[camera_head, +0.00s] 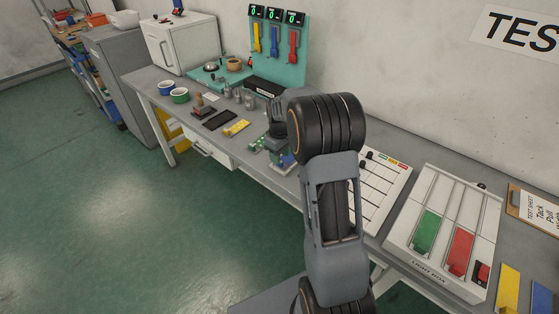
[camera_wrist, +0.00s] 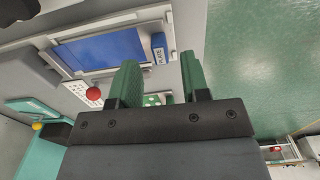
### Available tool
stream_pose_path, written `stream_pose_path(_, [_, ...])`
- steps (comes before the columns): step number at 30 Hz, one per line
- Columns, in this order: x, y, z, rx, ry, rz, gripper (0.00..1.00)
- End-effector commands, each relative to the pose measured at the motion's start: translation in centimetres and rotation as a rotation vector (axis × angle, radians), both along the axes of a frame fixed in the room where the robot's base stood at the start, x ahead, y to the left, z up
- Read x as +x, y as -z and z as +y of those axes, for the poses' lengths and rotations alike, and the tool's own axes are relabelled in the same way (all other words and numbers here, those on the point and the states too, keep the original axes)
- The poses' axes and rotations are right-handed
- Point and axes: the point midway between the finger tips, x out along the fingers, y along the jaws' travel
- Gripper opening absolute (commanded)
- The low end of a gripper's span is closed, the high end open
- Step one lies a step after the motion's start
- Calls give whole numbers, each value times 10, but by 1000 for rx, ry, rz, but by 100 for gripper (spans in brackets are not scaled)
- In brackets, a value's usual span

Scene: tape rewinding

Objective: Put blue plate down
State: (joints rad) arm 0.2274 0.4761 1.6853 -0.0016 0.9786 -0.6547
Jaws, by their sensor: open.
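In the wrist view, a flat blue plate (camera_wrist: 102,48) lies inside a pale raised frame (camera_wrist: 148,16), beyond the fingers and toward the upper left. A small blue tag (camera_wrist: 158,48) with white lettering, seemingly "PLATE", sits at its right edge. My gripper (camera_wrist: 159,63) has its two green fingers apart, with nothing held between them. The plate appears clear of the fingers; the exact gap cannot be told. In the head view, my arm hides most of the gripper, and a small blue patch (camera_head: 287,160) shows beside it at the bench edge.
The light box (camera_head: 430,263) stands right of my arm, with green (camera_head: 427,232) and red (camera_head: 461,251) plates. Yellow (camera_head: 507,289) and blue (camera_head: 541,300) pieces lie at the lower right. Cups and tools occupy the left bench.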

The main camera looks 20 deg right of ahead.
Motion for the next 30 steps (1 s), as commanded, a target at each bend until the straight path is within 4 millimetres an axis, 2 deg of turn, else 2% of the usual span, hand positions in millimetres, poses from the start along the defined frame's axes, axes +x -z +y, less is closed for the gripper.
stream_pose_path(3, [1,-25,0,-1,0,-5,42])
stream_pose_path(9, [1,-60,0,-1,0,-4,42])
stream_pose_path(16, [-1,-85,1,-1,2,-4,42])
stream_pose_path(19, [-11,-97,9,-4,19,-20,42])
stream_pose_path(23, [-44,-118,33,-9,82,-75,42])
stream_pose_path(27, [-97,-132,63,-2,180,-152,42])
stream_pose_path(30, [-134,-133,80,11,248,-205,42])
